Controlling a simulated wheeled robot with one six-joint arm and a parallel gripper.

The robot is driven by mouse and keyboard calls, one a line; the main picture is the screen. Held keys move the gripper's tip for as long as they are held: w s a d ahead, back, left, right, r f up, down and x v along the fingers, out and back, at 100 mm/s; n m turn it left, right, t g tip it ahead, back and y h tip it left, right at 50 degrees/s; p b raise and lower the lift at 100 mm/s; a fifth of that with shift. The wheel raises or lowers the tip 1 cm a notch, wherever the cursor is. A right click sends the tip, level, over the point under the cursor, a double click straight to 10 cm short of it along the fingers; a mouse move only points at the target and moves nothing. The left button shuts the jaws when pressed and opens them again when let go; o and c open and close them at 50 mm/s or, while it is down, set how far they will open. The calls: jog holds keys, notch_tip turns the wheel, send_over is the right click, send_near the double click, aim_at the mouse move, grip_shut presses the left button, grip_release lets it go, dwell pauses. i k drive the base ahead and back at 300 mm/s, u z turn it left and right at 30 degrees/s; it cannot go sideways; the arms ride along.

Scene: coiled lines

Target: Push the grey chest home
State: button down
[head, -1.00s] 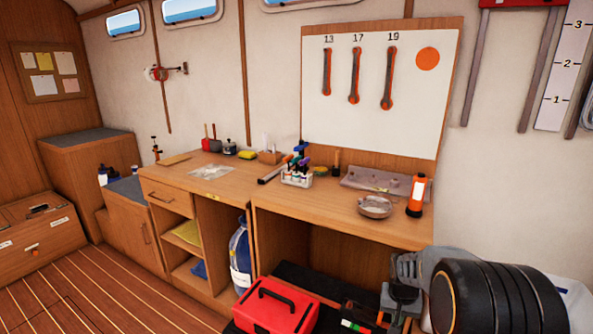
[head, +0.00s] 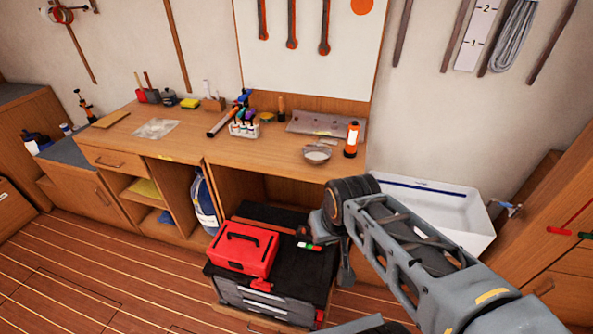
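The grey chest (head: 262,303) stands low in front of the workbench opening, with a black top and dark grey drawer fronts. Its front part juts out past the bench, and its lower edge is near the bottom of the picture. A red toolbox (head: 243,249) sits on its top at the left. My gripper (head: 335,252) is over or beside the chest's right rear part, below my dark wrist. Its fingers are small and partly hidden, so I cannot tell whether they are open or touching the chest.
The wooden workbench (head: 180,130) holds a bottle rack, a bowl (head: 317,154) and an orange-and-black torch (head: 352,139). A blue bag (head: 205,203) leans in the gap left of the chest. A white sink (head: 440,200) is at the right. The plank floor (head: 110,270) at left is clear.

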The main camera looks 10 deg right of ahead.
aim_at(301, 269)
jog(key=z, duration=0.05)
jog(key=k, duration=0.45)
jog(key=u, duration=0.6)
jog(key=i, duration=0.3)
jog(key=z, duration=0.05)
jog(key=k, duration=0.95)
jog(key=z, duration=0.5)
jog(key=i, duration=0.65)
jog(key=u, duration=2.05)
